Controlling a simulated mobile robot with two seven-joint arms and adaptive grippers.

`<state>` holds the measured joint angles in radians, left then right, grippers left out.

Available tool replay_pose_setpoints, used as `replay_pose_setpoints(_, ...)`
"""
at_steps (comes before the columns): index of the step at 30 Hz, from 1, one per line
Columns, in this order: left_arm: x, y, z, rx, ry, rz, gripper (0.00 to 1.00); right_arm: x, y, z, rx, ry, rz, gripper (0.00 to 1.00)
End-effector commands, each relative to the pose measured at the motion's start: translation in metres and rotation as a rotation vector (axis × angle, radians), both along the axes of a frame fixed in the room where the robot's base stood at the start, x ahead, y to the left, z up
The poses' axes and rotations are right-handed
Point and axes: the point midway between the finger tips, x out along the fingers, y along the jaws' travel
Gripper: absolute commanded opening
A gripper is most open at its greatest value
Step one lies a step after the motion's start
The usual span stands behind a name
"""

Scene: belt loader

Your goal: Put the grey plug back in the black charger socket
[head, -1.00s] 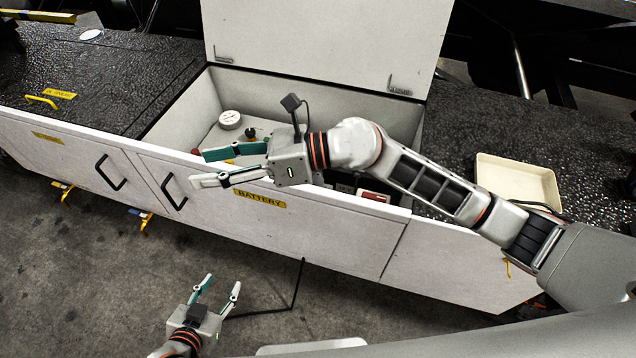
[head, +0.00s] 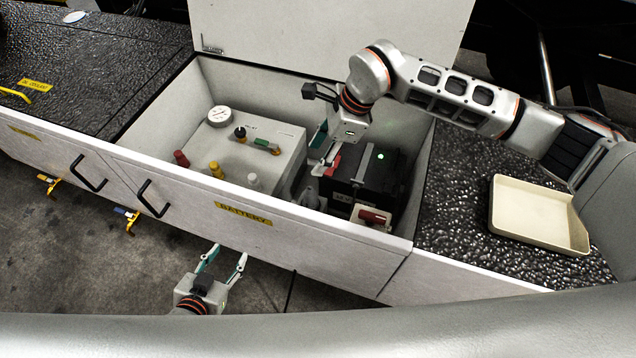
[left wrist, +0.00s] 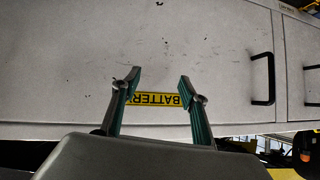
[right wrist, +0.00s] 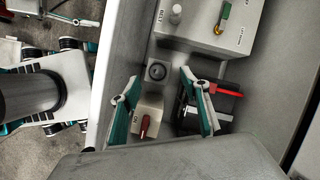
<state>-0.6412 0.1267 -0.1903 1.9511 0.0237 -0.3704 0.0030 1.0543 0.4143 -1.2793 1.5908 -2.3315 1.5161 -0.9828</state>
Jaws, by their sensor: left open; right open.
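A small grey upright piece (head: 310,197), which looks like the plug, stands in the open compartment between the pale box and the black box. In the right wrist view a grey square block with a dark round top (right wrist: 157,72), apparently the same piece, shows between my fingertips. The black box (head: 385,172) with a green light, apparently the charger, stands to its right; I cannot make out its socket. My right gripper (head: 320,154) is open and empty, pointing down above them. My left gripper (head: 228,254) is open and empty outside the front wall, facing the BATTERY label (left wrist: 155,98).
A pale box (head: 245,165) with a gauge and several knobs fills the compartment's left. A small box with a red switch (head: 373,217) is by the front wall (head: 330,240). The lid (head: 320,40) is raised. An empty cream tray (head: 535,215) lies at right.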

Motion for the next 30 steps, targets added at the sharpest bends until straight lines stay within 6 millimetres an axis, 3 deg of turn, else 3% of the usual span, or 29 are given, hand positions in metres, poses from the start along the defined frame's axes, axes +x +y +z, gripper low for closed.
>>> replay_pose_setpoints(1, 0.0, -0.002, -0.021, 0.0, 0.002, -0.003, 0.44, -0.003, 0.0, -0.026, 0.0, 0.01, 0.001, 0.46)
replay_pose_setpoints(5, -0.002, -0.007, -0.044, -0.003, 0.006, -0.011, 0.44, -0.006, 0.0, -0.057, 0.0, 0.026, 0.001, 0.46)
replay_pose_setpoints(11, -0.021, -0.008, -0.074, 0.002, 0.041, -0.025, 0.44, -0.01, 0.0, -0.091, 0.0, 0.05, 0.0, 0.46)
replay_pose_setpoints(26, -0.012, -0.007, -0.07, 0.004, 0.021, -0.025, 0.44, -0.012, 0.012, -0.127, 0.002, 0.055, -0.001, 0.46)
replay_pose_setpoints(30, -0.013, -0.007, -0.072, 0.005, 0.022, -0.025, 0.44, -0.015, 0.017, -0.145, 0.002, 0.058, -0.001, 0.46)
